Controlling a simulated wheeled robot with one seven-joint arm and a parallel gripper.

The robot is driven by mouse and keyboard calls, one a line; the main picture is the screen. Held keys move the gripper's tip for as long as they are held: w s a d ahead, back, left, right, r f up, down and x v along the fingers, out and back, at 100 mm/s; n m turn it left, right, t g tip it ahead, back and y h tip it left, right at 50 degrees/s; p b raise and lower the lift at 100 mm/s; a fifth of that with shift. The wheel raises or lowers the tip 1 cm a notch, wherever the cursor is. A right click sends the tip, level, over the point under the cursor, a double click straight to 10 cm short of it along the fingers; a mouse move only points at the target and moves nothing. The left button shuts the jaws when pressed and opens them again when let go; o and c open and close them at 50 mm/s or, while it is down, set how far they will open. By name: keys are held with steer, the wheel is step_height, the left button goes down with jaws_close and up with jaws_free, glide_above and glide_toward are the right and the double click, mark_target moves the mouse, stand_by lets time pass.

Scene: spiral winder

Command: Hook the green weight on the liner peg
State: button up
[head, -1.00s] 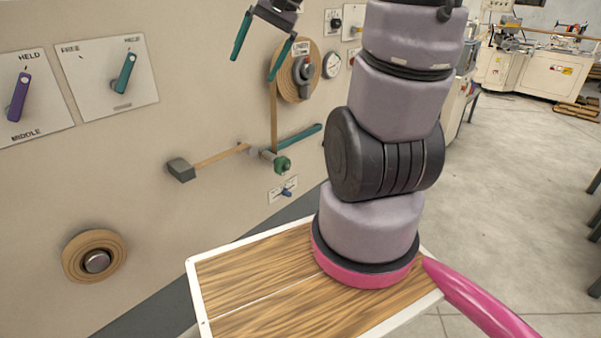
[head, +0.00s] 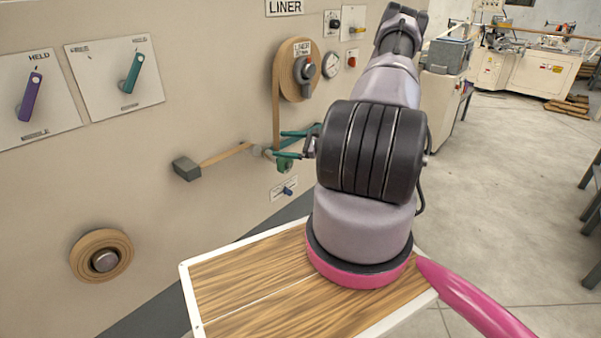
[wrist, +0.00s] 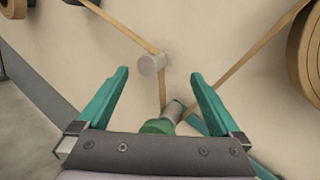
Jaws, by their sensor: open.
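A short green cylinder (head: 284,165), likely the green weight, is by the wall below the liner roll. It also shows in the wrist view (wrist: 157,127), against a grey cylinder (wrist: 173,111) where the tan tape comes down. A pale round peg (wrist: 151,65) stands out of the wall above it with tape around it; I cannot tell whether this is the liner peg. My gripper (head: 280,144) is open and empty, its teal fingers pointing at the wall. In the wrist view my gripper (wrist: 160,74) has the green cylinder low between its fingers, apart from both.
A teal bar (head: 308,133) lies behind my fingers. The liner roll (head: 286,72) is above, a grey block (head: 186,168) on the tape to the left. A plate with a blue knob (head: 288,190) is just below. Another tan roll (head: 91,250) is lower left.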

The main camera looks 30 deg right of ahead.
mark_target(281, 162)
steer(key=d+f+m+t+h, duration=0.1)
steer(key=f+m+h, duration=0.1)
steer(key=f, duration=0.2)
steer(key=s+d+f+m+t+h, duration=0.1)
steer(key=d+f+m+t, duration=0.1)
steer(key=f, duration=0.2)
steer(key=d+f+m+t+h, duration=0.1)
steer(key=d+f+m+h, duration=0.1)
steer(key=f+m, duration=0.1)
steer(key=shift+s+d+f+h, duration=0.25)
steer(key=shift+s+f+h, duration=0.05)
steer(key=shift+f, duration=0.2)
steer(key=x, duration=1)
steer(key=shift+w, duration=0.3)
jaws_close()
steer(key=shift+s, duration=0.15)
